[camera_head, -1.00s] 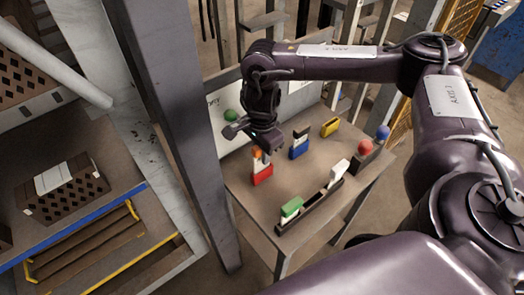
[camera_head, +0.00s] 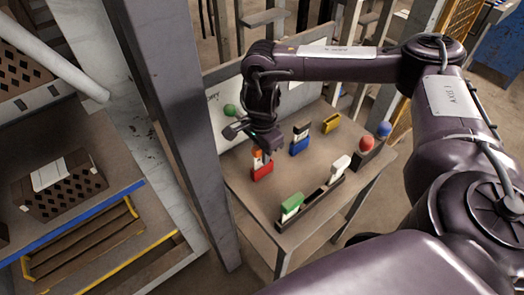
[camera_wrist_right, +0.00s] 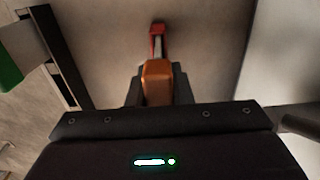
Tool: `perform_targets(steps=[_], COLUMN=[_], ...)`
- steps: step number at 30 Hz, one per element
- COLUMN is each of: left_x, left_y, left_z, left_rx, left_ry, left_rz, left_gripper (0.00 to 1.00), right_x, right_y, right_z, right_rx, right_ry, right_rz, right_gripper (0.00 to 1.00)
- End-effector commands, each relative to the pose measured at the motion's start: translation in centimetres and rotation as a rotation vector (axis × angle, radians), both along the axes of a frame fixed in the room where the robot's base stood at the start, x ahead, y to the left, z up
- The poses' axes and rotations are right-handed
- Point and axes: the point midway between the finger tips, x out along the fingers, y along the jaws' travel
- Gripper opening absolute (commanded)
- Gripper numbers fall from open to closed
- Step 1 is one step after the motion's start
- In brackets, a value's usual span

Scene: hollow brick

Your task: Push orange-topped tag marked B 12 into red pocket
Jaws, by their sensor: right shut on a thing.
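The orange-topped tag (camera_head: 257,153) is upright in my right gripper (camera_head: 264,151), directly over the red pocket (camera_head: 262,173) on the table. The right gripper is shut on the tag's orange top. In the right wrist view the orange top (camera_wrist_right: 158,80) sits between the fingers, and the tag's white body runs to the red pocket (camera_wrist_right: 157,29). The tag's lower end meets the pocket's mouth; how deep it sits I cannot tell. The marking B 12 is not readable. My left gripper is not in view.
A blue pocket (camera_head: 300,146) with a dark-topped tag and a yellow pocket (camera_head: 331,123) stand behind. A dark rack (camera_head: 312,210) with a green-topped tag (camera_head: 291,203) and a white one (camera_head: 340,164) lies in front. A grey post (camera_head: 182,130) stands left of the table.

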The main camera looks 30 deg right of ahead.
Motion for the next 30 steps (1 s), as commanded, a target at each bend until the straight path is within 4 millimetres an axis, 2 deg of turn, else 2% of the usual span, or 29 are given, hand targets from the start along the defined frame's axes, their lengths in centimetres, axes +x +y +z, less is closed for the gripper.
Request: perform_targets(steps=[23, 24, 30], left_x=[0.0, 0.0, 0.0], left_y=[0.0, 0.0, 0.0], left_z=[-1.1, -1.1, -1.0], left_rx=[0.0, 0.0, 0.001], left_ry=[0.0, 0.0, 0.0], left_rz=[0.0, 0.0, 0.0], left_gripper=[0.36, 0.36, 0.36], right_x=[0.0, 0.0, 0.0], right_y=[0.0, 0.0, 0.0], right_z=[-1.5, -1.5, -1.4], right_rx=[0.0, 0.0, 0.0], right_ry=[0.0, 0.0, 0.0], right_rz=[0.0, 0.0, 0.0], right_gripper=[0.0, 0.22, 0.45])
